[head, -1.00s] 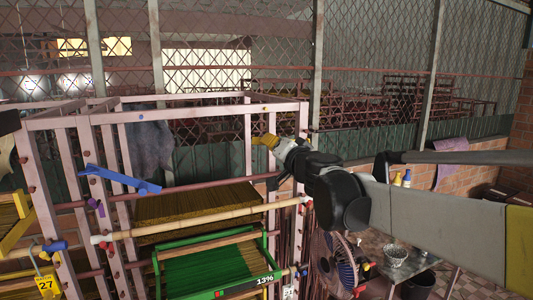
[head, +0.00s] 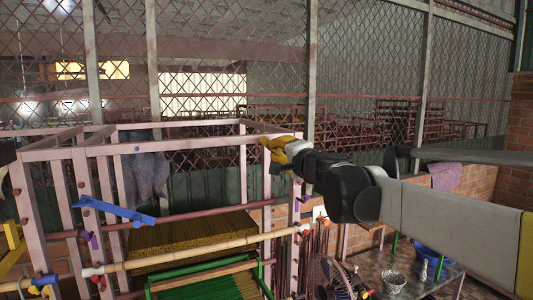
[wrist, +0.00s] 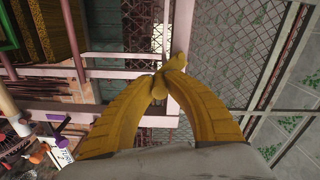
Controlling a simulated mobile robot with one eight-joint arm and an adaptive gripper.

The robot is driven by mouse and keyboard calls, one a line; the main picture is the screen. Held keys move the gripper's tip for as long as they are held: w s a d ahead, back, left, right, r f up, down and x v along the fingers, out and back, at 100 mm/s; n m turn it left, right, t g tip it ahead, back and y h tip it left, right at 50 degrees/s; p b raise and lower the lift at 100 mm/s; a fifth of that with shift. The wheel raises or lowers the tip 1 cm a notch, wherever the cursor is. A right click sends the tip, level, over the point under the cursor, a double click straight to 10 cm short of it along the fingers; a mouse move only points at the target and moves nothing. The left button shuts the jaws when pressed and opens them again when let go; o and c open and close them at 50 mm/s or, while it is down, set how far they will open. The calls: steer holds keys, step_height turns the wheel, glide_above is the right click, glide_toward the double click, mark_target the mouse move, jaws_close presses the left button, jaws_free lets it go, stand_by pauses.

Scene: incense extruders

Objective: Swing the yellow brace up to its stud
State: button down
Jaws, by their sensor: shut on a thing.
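My gripper (head: 272,152) has yellow fingers and is at the top right corner of the pink rack (head: 70,152), level with its top beam. In the wrist view, the curved fingers come together at their tips (wrist: 162,80) in front of the pink post. A small bright yellow piece, apparently part of the yellow brace (wrist: 177,62), shows at the tips. The rest of the brace is hidden or cannot be told apart from the fingers. The stud for it cannot be made out behind my gripper.
A blue brace (head: 115,210) slants on the rack's left side. A bamboo pole (head: 190,252) crosses the front, above a green-framed tray (head: 152,291). A wire mesh fence stands behind.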

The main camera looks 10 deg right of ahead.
stand_by(0.3)
steer(key=c, duration=1.4)
jaws_free()
steer(key=shift+o, duration=0.2)
steer(key=shift+s+d, duration=0.1)
steer(key=v, duration=1.1)
steer(key=shift+s, duration=0.35)
steer(key=shift+d, duration=0.1)
